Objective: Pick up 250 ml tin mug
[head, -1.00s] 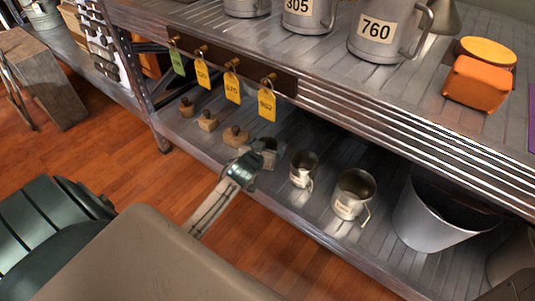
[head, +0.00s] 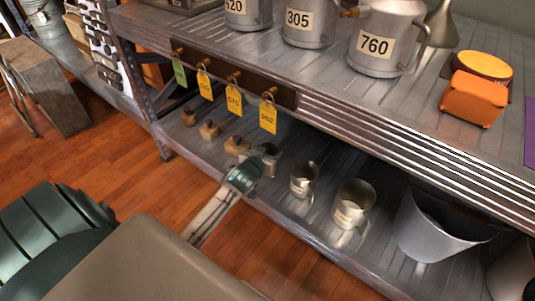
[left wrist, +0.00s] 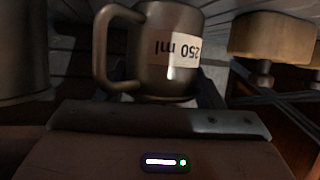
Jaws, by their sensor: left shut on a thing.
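The tin mug labelled 250 ml (left wrist: 168,52) fills the upper middle of the left wrist view, its label upside down there and its handle to the left. My left gripper (head: 262,164) is shut on this mug at the front of the lower shelf. In the head view the mug (head: 270,168) is mostly hidden by the gripper. I cannot tell whether it is clear of the shelf. My right gripper is not in view.
Two larger tin mugs (head: 304,179) (head: 352,204) stand to the right on the lower shelf (head: 300,228), beside a grey bucket (head: 435,225). Wooden-topped pieces (head: 209,130) stand to the left. Yellow tags (head: 268,117) hang above, from the upper shelf's edge.

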